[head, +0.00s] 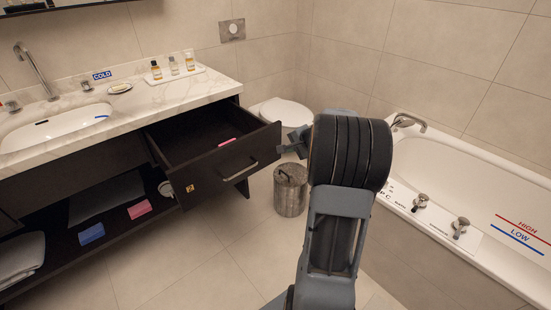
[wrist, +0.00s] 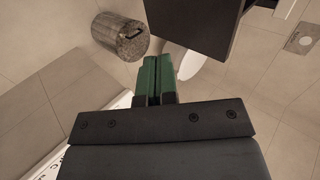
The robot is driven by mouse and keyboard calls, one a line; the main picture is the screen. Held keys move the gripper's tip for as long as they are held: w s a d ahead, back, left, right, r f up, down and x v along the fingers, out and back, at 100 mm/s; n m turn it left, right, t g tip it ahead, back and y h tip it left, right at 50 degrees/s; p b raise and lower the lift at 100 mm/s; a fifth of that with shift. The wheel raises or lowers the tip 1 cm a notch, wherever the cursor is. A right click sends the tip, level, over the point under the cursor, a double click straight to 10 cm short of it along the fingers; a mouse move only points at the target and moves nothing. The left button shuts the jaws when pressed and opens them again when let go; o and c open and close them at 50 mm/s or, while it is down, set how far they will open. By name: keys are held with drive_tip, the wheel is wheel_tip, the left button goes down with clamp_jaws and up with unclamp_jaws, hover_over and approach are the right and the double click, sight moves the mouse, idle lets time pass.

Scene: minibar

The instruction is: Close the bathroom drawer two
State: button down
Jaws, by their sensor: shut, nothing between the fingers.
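The dark bathroom drawer (head: 228,162) is pulled out from under the marble counter in the head view. It has a metal bar handle (head: 239,170) on its front, and a pink item lies inside. My gripper (head: 292,144) is to the right of the drawer front, near its right end, partly hidden by my arm. In the wrist view my gripper's green fingers (wrist: 157,75) are together with nothing between them. A dark panel, seemingly the drawer (wrist: 190,30), shows just beyond them; I cannot tell whether they touch.
A metal bin (head: 290,190) stands on the floor below my gripper, also seen in the wrist view (wrist: 120,36). The bathtub (head: 440,190) is at right. The toilet (head: 283,112) is behind. Floor in front of the drawer is clear.

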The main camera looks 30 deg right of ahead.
drive_tip(key=b, duration=0.2)
approach(270, 149)
wheel_tip(270, 149, down, 4)
drive_tip(key=shift+w+a+f+p, duration=0.1)
drive_tip(key=shift+w+a+p, duration=0.1)
drive_tip(key=shift+w, duration=0.6)
drive_tip(key=shift+w+a+f+p, duration=0.1)
drive_tip(key=shift+w+f+p, duration=0.05)
drive_tip(key=shift+w, duration=0.6)
drive_tip(key=shift+w+a+f+p, duration=0.1)
drive_tip(key=shift+w+p, duration=0.1)
drive_tip(key=shift+w, duration=0.6)
drive_tip(key=shift+w+m, duration=0.1)
drive_tip(key=shift+m, duration=0.2)
